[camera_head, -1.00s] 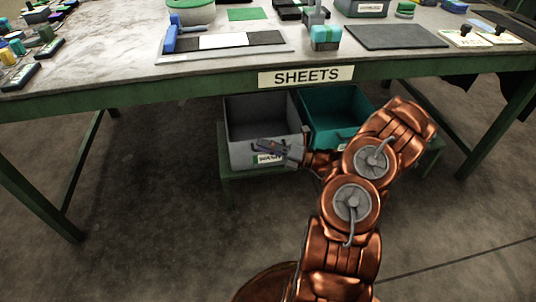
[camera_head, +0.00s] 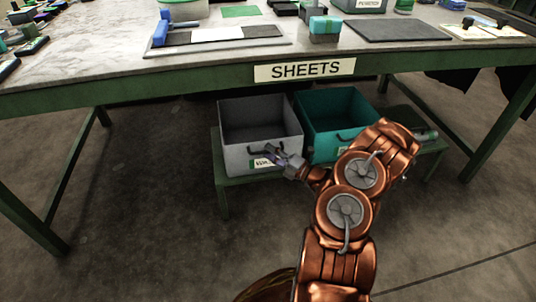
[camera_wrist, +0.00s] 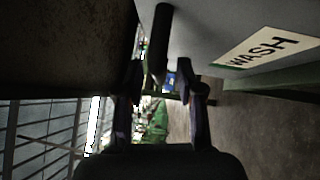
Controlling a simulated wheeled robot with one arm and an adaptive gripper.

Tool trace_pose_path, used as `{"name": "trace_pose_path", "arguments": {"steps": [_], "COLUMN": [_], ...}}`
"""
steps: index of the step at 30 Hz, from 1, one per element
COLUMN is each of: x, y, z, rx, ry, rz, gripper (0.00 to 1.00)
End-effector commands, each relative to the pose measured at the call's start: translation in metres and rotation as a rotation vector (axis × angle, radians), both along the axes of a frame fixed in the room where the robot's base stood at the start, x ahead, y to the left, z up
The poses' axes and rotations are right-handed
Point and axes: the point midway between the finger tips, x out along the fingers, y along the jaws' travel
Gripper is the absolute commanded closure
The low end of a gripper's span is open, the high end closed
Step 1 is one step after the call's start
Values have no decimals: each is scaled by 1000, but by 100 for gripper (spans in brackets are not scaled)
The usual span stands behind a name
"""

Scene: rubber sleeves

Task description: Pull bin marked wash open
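The grey bin (camera_head: 240,160) marked WASH stands on the low shelf under the table. Its label (camera_head: 263,162) is partly covered by my gripper in the head view and reads clearly in the wrist view (camera_wrist: 262,47). A dark bar handle (camera_wrist: 160,42) sticks out from the bin's front. My gripper (camera_head: 270,151) is at the bin's front, by this handle. In the wrist view my gripper (camera_wrist: 161,75) has its two fingers apart, with the handle's bar between the fingertips. Gaps show beside the bar, so the fingers do not look closed on it.
A teal bin (camera_head: 345,115) with its own handle stands right beside the grey bin. Both rest on a green shelf (camera_head: 222,184) below the table edge with the SHEETS sign (camera_head: 304,69). A table leg (camera_head: 35,215) stands at left. The floor in front is clear.

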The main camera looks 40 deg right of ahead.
Motion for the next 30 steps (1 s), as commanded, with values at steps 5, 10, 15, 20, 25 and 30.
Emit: {"name": "trace_pose_path", "arguments": {"steps": [5,10,15,20,25,30], "x": [10,12,12,12,12,12], "y": [5,5,5,5,5,5], "z": [2,3,3,3,3,3], "rx": [-1,-1,0,0,0,1], "ry": [-1,-1,-1,-1,-1,-2], "rz": [1,0,0,1,0,1], "gripper": [63,63,68,85,100,100]}}
